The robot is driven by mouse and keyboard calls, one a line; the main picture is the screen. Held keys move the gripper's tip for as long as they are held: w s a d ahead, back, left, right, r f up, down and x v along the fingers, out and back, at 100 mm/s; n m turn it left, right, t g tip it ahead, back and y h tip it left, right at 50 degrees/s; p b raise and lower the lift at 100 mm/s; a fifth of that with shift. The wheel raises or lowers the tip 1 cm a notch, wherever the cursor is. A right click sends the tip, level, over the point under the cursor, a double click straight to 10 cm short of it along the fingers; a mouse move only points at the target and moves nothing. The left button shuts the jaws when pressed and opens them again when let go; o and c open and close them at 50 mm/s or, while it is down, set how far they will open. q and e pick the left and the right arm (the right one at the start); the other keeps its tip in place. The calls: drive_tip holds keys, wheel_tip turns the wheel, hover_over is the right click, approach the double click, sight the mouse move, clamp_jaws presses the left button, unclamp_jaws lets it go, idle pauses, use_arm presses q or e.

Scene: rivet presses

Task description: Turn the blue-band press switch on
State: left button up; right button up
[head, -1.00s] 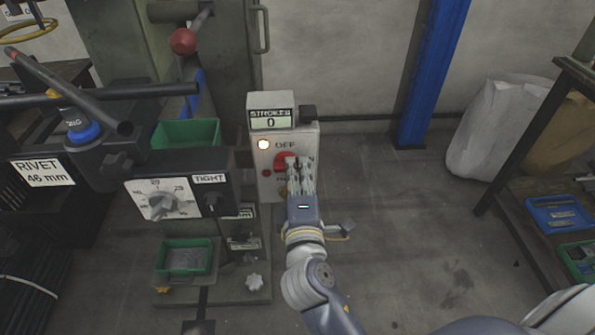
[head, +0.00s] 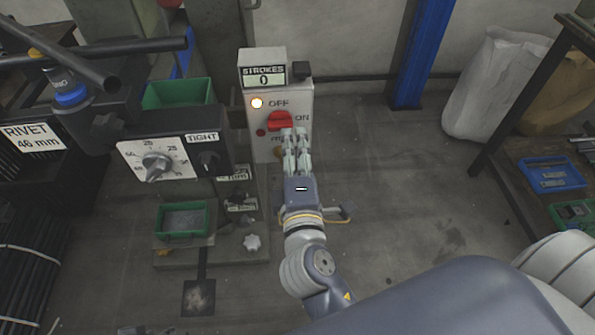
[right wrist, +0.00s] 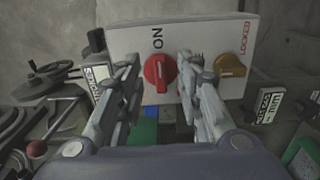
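A light-grey switch box (head: 304,92) carries a red rotary switch (head: 281,121). The switch also shows in the right wrist view (right wrist: 160,72), in line with ON. My right gripper (head: 295,132) is just below and in front of the switch. In the right wrist view its fingers (right wrist: 160,66) are spread apart, one to each side of the switch, with nothing held. A blue band (head: 71,95) shows on the press at the left. My left gripper is not recognisable.
A pale lamp (head: 257,103) glows beside OFF; a small red lamp (head: 261,132) is below it. A counter (head: 264,76) reads STROKES 0. An orange knob (right wrist: 229,66) marked LOCKED is beside the red switch. A dial box (head: 157,158) stands left. Open floor lies right.

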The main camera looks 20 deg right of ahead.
drive_tip(key=v, duration=0.7)
idle(0.4)
